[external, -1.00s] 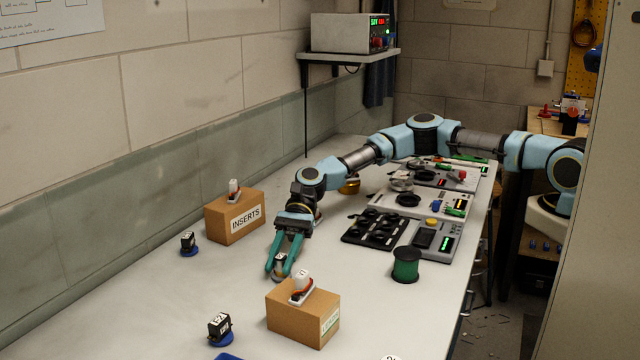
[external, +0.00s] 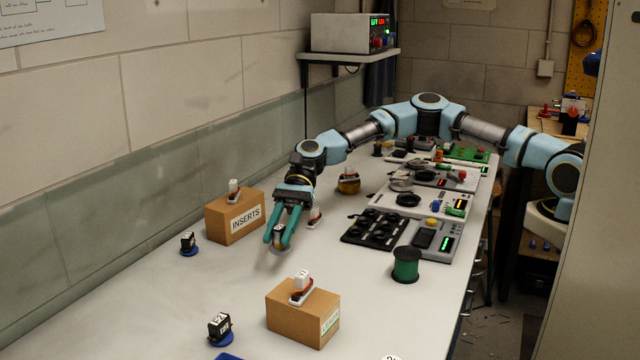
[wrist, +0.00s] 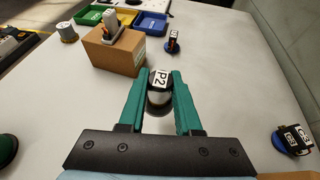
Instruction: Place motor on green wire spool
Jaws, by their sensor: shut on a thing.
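The motor (wrist: 159,88), a silver cylinder with a dark top and a white label that reads "P2", is between the fingers of my gripper (wrist: 160,92). In the external view my gripper (external: 280,238) is shut on the motor (external: 279,231) and holds it above the table left of centre, with a faint shadow below. The fingers hide its sides. The green wire spool (external: 406,265) stands upright on the table, to the right of and apart from my gripper. A dark green part of it (wrist: 6,150) shows at the left edge of the wrist view.
A cardboard box (external: 302,315) carrying a white switch-like part stands in front; the INSERTS box (external: 235,218) stands behind left. Black parts on blue bases (external: 219,328) (external: 188,243) stand at left. A black tray (external: 374,230) lies behind the spool. Table between gripper and spool is clear.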

